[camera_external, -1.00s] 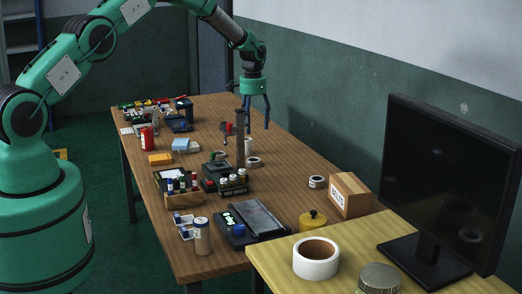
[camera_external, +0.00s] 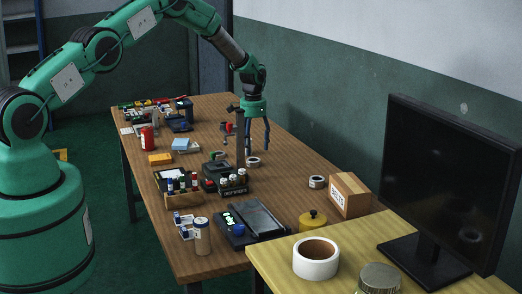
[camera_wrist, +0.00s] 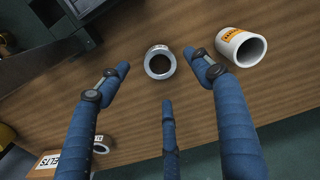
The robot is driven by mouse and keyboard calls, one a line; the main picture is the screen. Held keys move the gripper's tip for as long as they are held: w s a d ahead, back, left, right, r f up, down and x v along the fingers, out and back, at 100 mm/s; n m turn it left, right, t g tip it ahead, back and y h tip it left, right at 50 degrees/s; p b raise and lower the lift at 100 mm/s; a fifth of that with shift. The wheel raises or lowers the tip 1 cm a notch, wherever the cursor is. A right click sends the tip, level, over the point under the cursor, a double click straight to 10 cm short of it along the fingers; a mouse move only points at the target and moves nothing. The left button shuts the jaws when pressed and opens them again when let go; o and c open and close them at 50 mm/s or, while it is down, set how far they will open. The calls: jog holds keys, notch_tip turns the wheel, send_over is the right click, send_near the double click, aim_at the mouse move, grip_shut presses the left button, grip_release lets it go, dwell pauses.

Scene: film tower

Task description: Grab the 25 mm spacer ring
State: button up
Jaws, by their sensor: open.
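A short pale ring (camera_wrist: 160,62) with a dark hole lies on the wooden table between my fingertips in the wrist view. It also shows in the outside view (camera_external: 253,162), just below my fingers. A taller white cylinder (camera_wrist: 241,47) with an orange label is right of it, outside my right finger. Another pale ring (camera_wrist: 102,144) lies near the carton; it also shows in the outside view (camera_external: 317,182). No size marking is readable, so I cannot tell which is 25 mm. My gripper (camera_external: 257,148) is open and empty, its three blue fingers pointing down above the nearer ring.
A carton (camera_external: 349,195) marked BELTS and a yellow knobbed pot (camera_external: 312,220) stand towards the near end. A dark device (camera_external: 216,173) and small bottles (camera_external: 233,181) are left of the ring. The wall runs along the right side. Bare tabletop lies between the two rings.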

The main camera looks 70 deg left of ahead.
jog(key=shift+f, duration=0.1)
jog(key=shift+f, duration=2.45)
jog(key=c, duration=1.3)
jog(key=shift+r, duration=0.15)
jog(key=shift+r, duration=4.85)
